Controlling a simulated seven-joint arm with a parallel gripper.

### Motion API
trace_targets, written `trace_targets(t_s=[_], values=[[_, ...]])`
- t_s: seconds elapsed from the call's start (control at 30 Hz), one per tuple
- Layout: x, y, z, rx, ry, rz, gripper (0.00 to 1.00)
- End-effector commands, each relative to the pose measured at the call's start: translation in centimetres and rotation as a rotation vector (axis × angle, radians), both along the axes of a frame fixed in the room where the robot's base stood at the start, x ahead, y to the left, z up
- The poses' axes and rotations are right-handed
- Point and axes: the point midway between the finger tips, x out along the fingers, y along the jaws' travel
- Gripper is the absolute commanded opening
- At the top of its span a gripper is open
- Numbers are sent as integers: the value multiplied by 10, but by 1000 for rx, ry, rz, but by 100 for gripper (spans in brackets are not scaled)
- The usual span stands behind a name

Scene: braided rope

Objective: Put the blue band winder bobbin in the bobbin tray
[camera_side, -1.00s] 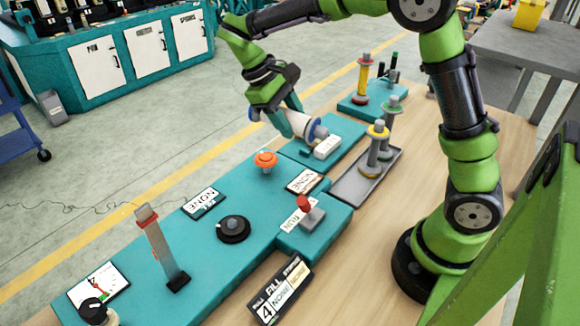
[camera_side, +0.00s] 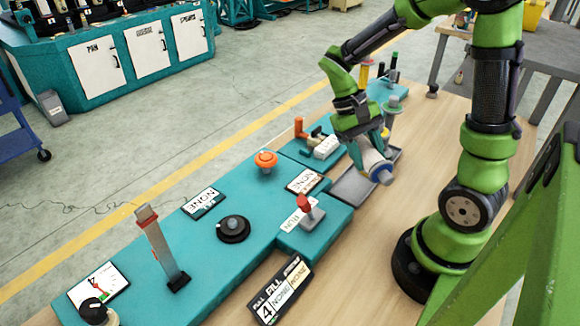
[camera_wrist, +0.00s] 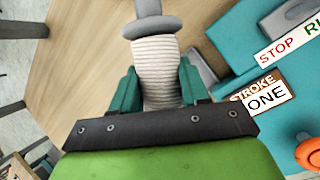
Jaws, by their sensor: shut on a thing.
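In the wrist view the white winding (camera_wrist: 158,72) sits between the two teal fingers (camera_wrist: 160,88). The tray is grey and shallow, partly hidden by my gripper and the bobbin. A grey-green bobbin (camera_side: 394,107) stands upright behind; a yellow-topped one is mostly hidden.
The teal machine bed (camera_side: 150,265) lies left of the tray, with an orange button (camera_side: 265,160), a red-tipped lever (camera_side: 307,207) and an orange-handled winder (camera_side: 300,128). Bare wooden table (camera_side: 385,225) is free in front of the tray.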

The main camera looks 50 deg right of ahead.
Motion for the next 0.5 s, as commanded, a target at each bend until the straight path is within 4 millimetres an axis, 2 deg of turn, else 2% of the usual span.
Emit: trace_targets(t_s=[0.03, 0.2, 0.37, 0.5], values=[[-16, -1, -5, -2, 1, -62, 4], [-44, -6, -18, -3, 1, -189, 4], [-50, -15, -29, 7, -3, -209, 4], [-52, -16, -52, 11, 0, -210, 4]])
